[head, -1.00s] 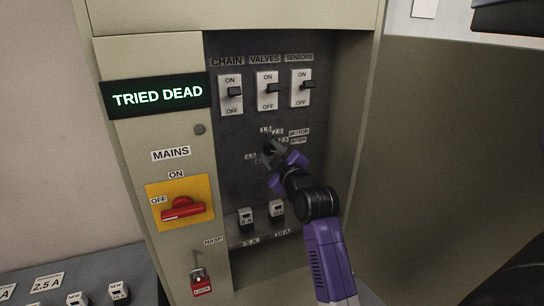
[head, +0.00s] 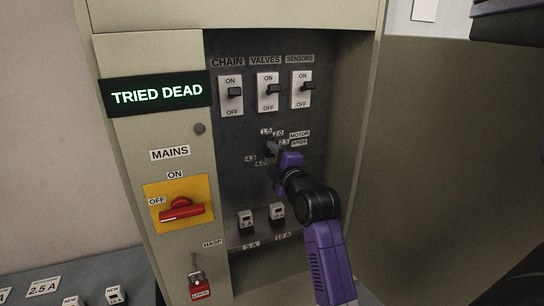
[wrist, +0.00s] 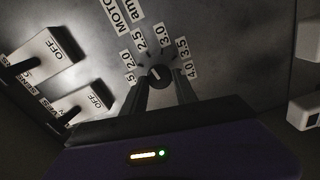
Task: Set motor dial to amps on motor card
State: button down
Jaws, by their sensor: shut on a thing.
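The motor dial (wrist: 158,74) is a small dark round knob with a pale mark on its face, ringed by labels from 2.0 to 4.0 in the wrist view. The mark lies near the knob's upper left; I cannot tell exactly which number it points at. My gripper (wrist: 160,90) is shut on the dial, one finger on each side. In the head view my gripper (head: 270,150) covers most of the dial, below the sensors switch. No readable motor card shows; a blank-looking pale sheet (head: 425,10) hangs at the upper right.
Chain (head: 231,94), valves (head: 268,91) and sensors (head: 302,91) switches sit above the dial. Two fuse holders, 5 A (head: 246,222) and 10 A (head: 277,214), sit below. The red mains handle (head: 182,209) and a red padlock (head: 200,287) are at left. The sign (head: 157,95) reads TRIED DEAD.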

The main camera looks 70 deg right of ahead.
dwell(0.3)
jog(key=c, duration=1)
grip_release()
jog(key=shift+a, duration=0.1)
jog(key=b+v, duration=0.1)
jog(key=v, duration=0.6)
jog(key=shift+s+a+b, duration=0.25)
jog(key=shift+s+b, duration=0.05)
